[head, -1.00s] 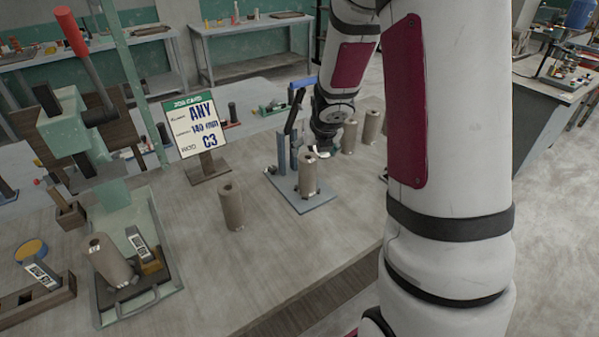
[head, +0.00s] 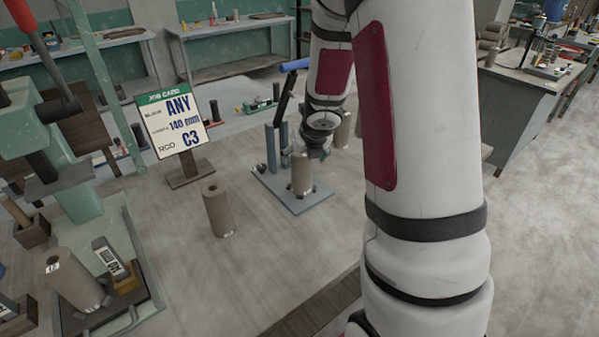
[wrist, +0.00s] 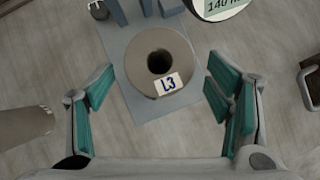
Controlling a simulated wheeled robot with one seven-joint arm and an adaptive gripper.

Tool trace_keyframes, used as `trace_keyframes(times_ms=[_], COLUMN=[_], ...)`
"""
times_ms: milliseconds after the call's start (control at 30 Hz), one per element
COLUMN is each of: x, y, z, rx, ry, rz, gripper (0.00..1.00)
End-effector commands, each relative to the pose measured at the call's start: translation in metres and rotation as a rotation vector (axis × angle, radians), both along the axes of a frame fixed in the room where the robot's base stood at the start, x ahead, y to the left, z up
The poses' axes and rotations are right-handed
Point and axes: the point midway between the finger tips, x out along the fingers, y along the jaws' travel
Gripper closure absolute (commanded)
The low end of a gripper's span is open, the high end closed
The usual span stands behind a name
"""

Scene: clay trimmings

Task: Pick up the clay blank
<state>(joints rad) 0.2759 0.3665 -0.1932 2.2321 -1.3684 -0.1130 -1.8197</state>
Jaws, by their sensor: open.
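A grey-brown clay blank (head: 302,177), a cylinder with a hole down its middle, stands upright on a blue-grey plate (head: 318,200). In the wrist view the blank (wrist: 148,48) is seen from above, with a white label reading L3 on its top. My gripper (wrist: 160,75) is open, with one teal-padded finger on each side of the blank and a gap on both sides. In the head view my gripper (head: 314,150) is at the top of the blank and partly hides it.
Another blank (head: 218,210) stands on the table to the left, and one (head: 342,130) behind my gripper. A blank (head: 72,280) is on the press bed. A job card (head: 172,120) reads ANY, 140 mm, C3.

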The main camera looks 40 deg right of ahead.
Motion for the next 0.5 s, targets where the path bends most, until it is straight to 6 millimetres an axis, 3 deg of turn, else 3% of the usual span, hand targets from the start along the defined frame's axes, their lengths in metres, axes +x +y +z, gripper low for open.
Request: trace_keyframes(times_ms=[200, 500], x=[0.013, 0.017], y=[-0.003, -0.006], z=[-0.027, -0.034], rx=[0.001, 0.0], ry=[0.002, 0.0], rz=[0.001, 0.0], gripper=[0.27, 0.27])
